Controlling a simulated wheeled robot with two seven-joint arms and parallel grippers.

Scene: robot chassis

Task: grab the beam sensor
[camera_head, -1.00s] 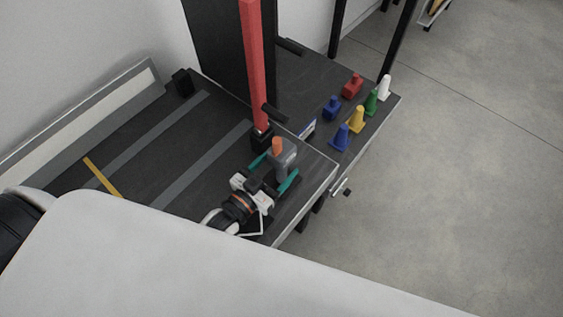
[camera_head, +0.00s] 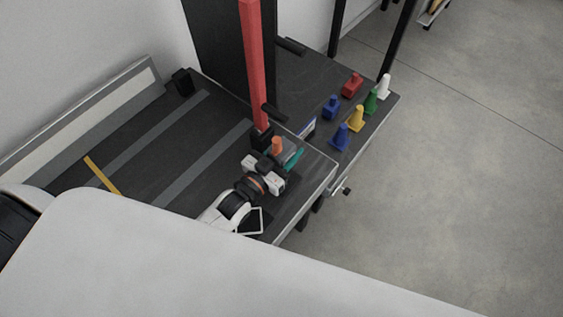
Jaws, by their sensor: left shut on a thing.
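The beam sensor (camera_head: 277,144) is a small grey block with an orange top, standing near the right edge of the dark table by the foot of the red post. My left gripper (camera_head: 280,158) has its teal-tipped fingers at the sensor and is shut on it. The gripper's white body covers the lower part of the sensor. My right gripper does not show.
A red post (camera_head: 256,70) on a black foot rises close behind the sensor. Blue, yellow, green, white and red pieces, among them a yellow cone (camera_head: 357,118), stand on the lower shelf at right. A black block (camera_head: 181,82) sits at the table's far left corner.

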